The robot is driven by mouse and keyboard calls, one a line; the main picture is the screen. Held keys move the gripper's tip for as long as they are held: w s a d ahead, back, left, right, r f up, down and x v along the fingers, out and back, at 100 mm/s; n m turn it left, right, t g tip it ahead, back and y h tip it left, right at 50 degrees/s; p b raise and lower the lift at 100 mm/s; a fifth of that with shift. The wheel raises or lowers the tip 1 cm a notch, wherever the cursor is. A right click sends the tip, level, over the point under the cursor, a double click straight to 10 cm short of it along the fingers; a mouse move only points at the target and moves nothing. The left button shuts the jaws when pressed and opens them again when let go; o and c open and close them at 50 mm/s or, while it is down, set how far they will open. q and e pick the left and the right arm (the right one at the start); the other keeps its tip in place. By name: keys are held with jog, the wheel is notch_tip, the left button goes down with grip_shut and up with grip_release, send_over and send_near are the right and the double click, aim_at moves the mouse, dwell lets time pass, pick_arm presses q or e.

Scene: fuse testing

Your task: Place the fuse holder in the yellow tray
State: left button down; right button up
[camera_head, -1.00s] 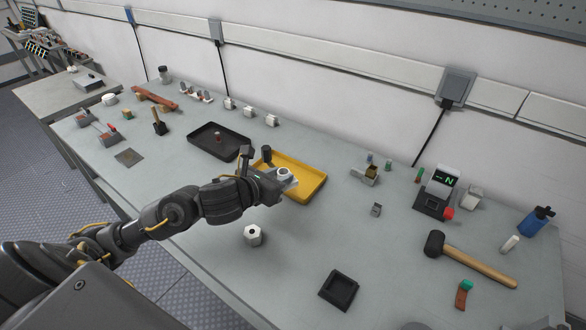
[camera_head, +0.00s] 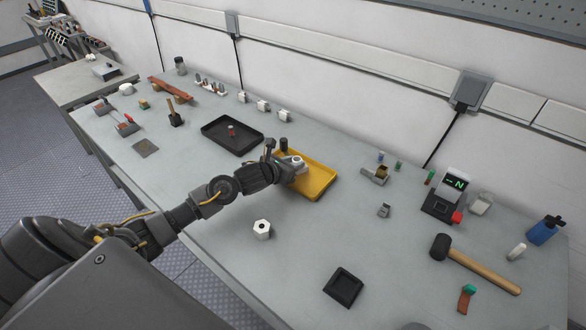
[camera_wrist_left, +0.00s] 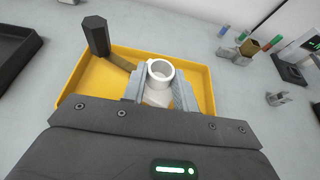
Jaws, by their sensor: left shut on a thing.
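The yellow tray (camera_head: 318,182) lies on the table right of the black tray. In the left wrist view the yellow tray (camera_wrist_left: 204,88) spreads under my fingers. My left gripper (camera_head: 295,163) is over the tray's left part. It is shut on a white cylindrical piece with a round open top, which looks like the fuse holder (camera_wrist_left: 160,70). The left gripper's fingers (camera_wrist_left: 158,92) flank it in the wrist view. Whether the piece touches the tray floor, I cannot tell. A dark hexagonal post (camera_wrist_left: 96,36) stands at the tray's far left corner. My right gripper is not in view.
A black tray (camera_head: 210,128) holding a small red-topped piece is at left. A small meter with a display (camera_head: 452,190) stands at right. The table between them is mostly clear.

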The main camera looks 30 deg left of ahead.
pick_arm(q)
jog(key=shift+w+a+f, duration=0.2)
jog(key=shift+w+f, duration=0.1)
jog(key=shift+f, duration=0.1)
notch_tip(320, 180, down, 2)
jog(key=shift+f+p, duration=0.1)
jog(key=shift+p, duration=0.5)
jog(key=shift+f, duration=0.45)
jog(key=shift+f, duration=0.1)
jog(key=c, duration=1.1)
grip_release()
